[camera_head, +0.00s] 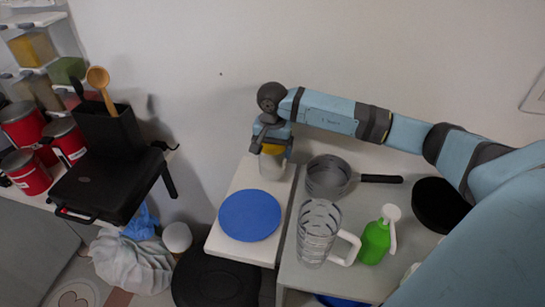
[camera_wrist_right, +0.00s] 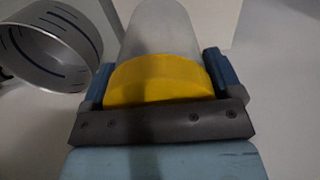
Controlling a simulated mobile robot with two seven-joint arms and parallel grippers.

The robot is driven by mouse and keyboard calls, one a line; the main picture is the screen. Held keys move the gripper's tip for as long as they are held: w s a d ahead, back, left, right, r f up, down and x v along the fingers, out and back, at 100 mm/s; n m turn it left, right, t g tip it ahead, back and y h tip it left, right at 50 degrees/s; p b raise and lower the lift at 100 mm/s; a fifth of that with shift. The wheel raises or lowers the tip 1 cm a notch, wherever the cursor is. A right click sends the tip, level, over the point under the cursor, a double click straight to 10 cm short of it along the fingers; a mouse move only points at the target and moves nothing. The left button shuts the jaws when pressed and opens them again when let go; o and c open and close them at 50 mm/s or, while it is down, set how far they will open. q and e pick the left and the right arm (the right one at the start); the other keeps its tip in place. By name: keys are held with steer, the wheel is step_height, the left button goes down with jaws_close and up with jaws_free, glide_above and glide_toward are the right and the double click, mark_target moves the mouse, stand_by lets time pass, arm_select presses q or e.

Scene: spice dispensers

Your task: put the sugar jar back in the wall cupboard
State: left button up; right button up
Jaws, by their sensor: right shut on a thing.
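A jar with a yellow lid and a pale, clear-looking body (camera_head: 272,167) is at the back of the narrow white surface; I take it for the sugar jar. My right gripper (camera_head: 271,144) is above it, shut around the lid. In the right wrist view the yellow lid (camera_wrist_right: 160,82) sits between the two blue fingers of the gripper (camera_wrist_right: 155,78), with the cloudy jar body beyond. I cannot tell whether the jar's base touches the surface. My left gripper is not in view. I cannot make out the wall cupboard.
Right of the jar are a grey pan (camera_head: 328,178), a striped glass pitcher (camera_head: 317,235) and a green bottle (camera_head: 375,242). A blue disc (camera_head: 250,216) lies in front. Left are a black utensil holder (camera_head: 108,135), red canisters (camera_head: 25,172) and shelves with dispensers (camera_head: 32,47).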

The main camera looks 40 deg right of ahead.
steer(key=shift+f, duration=1.7)
steer(key=shift+f, duration=0.2)
steer(key=o, duration=1.1)
